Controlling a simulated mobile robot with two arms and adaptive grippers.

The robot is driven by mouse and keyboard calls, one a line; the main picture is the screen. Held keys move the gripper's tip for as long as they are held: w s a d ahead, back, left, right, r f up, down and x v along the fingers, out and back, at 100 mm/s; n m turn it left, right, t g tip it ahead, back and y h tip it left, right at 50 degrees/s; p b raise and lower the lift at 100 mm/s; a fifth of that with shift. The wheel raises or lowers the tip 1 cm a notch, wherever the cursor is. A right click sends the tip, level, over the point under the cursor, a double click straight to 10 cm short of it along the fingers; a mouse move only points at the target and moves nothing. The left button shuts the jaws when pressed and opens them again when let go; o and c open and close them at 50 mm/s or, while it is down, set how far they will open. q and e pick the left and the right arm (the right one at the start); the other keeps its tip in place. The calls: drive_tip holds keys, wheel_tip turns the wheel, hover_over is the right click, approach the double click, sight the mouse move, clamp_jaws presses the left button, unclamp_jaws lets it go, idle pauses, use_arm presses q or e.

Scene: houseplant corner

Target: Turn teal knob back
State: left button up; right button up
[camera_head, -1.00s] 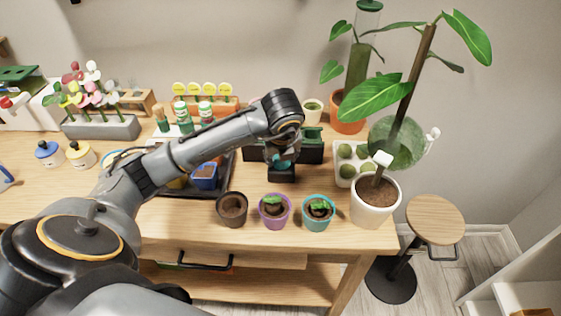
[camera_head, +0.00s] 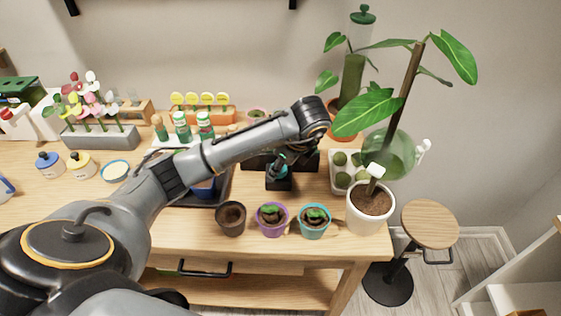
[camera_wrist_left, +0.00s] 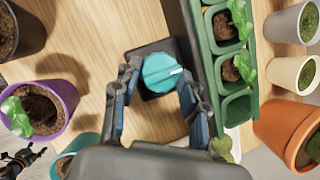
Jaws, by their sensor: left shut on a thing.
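The teal knob (camera_wrist_left: 160,72) with a white pointer line sits on a dark square base (camera_wrist_left: 152,92) on the wooden bench. In the left wrist view the pointer line points right. My left gripper (camera_wrist_left: 158,82) is shut on the knob, one finger on each side of it. In the head view the gripper (camera_head: 282,160) comes down on the knob (camera_head: 277,171) from above, covering part of it. A dark jointed part at the lower left of the wrist view looks like my right gripper (camera_wrist_left: 22,158); its jaws are too small to read.
A green seedling tray (camera_wrist_left: 222,62) lies close beside the base. A black pot (camera_head: 231,217), a purple pot (camera_head: 272,218) and a teal pot (camera_head: 314,221) stand along the bench front. A white pot (camera_head: 370,208) with a tall plant stands at the right end.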

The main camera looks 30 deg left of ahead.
idle(0.5)
use_arm(q)
drive_tip(key=o, duration=1.1)
drive_tip(key=shift+o, duration=0.2)
drive_tip(key=shift+r, duration=0.15)
drive_tip(key=shift+w+d+r, duration=0.1)
drive_tip(key=shift+r, duration=0.1)
drive_tip(key=v, duration=0.7)
drive_tip(key=shift+d, duration=0.1)
